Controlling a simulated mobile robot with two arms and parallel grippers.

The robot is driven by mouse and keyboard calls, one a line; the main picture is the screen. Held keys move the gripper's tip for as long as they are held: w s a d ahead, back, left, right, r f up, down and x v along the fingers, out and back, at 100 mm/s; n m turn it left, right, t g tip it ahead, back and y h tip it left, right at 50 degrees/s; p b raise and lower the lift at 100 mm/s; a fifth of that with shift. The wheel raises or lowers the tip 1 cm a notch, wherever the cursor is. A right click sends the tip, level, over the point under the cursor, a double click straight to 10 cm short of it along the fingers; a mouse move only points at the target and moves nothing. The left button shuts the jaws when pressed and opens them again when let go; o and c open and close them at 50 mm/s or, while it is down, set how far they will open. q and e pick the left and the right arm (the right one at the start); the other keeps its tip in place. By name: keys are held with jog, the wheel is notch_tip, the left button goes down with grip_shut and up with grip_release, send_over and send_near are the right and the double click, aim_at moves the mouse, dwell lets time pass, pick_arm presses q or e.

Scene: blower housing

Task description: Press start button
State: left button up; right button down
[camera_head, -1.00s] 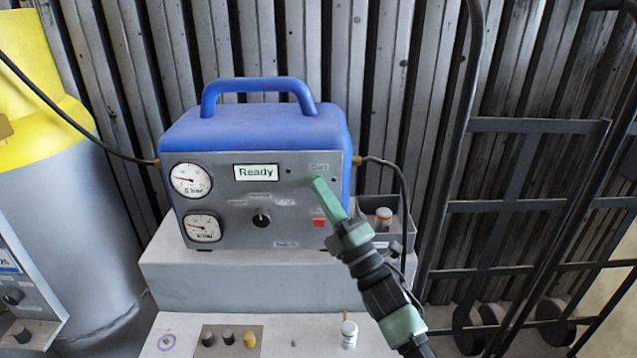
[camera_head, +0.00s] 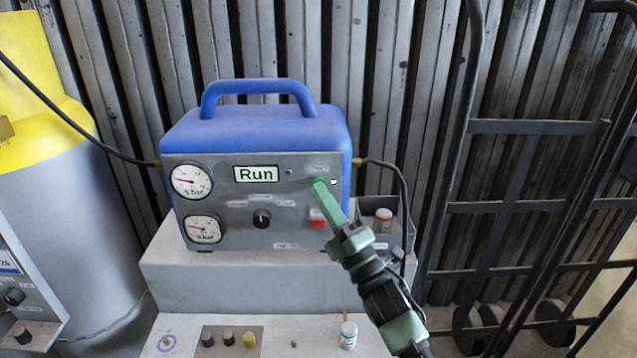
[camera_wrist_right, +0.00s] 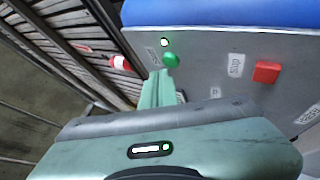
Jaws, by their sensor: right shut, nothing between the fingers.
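The blue blower unit (camera_head: 255,130) has a grey front panel whose display (camera_head: 256,174) reads "Run". In the right wrist view the round green start button (camera_wrist_right: 171,59) is on the panel, just beyond my fingertips. A small lamp (camera_wrist_right: 164,43) beside it glows white; it also shows in the head view (camera_head: 333,182). My right gripper (camera_head: 319,184) is shut and empty, its green fingertips at the button; they largely hide the button in the head view. I cannot tell whether they touch. My left gripper is not in view.
A red stop button (camera_head: 318,224) sits below on the panel, close to my fingers. Two gauges (camera_head: 191,181) and a black knob (camera_head: 262,218) are farther left. A grey bin (camera_head: 393,222) stands at the unit's right. A hand truck (camera_head: 520,127) stands at the right.

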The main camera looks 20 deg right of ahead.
jog(key=s+a+p, duration=0.1)
jog(key=s, duration=0.4)
jog(key=shift+s+a, duration=0.3)
jog(key=shift+s, duration=0.1)
dwell(0.4)
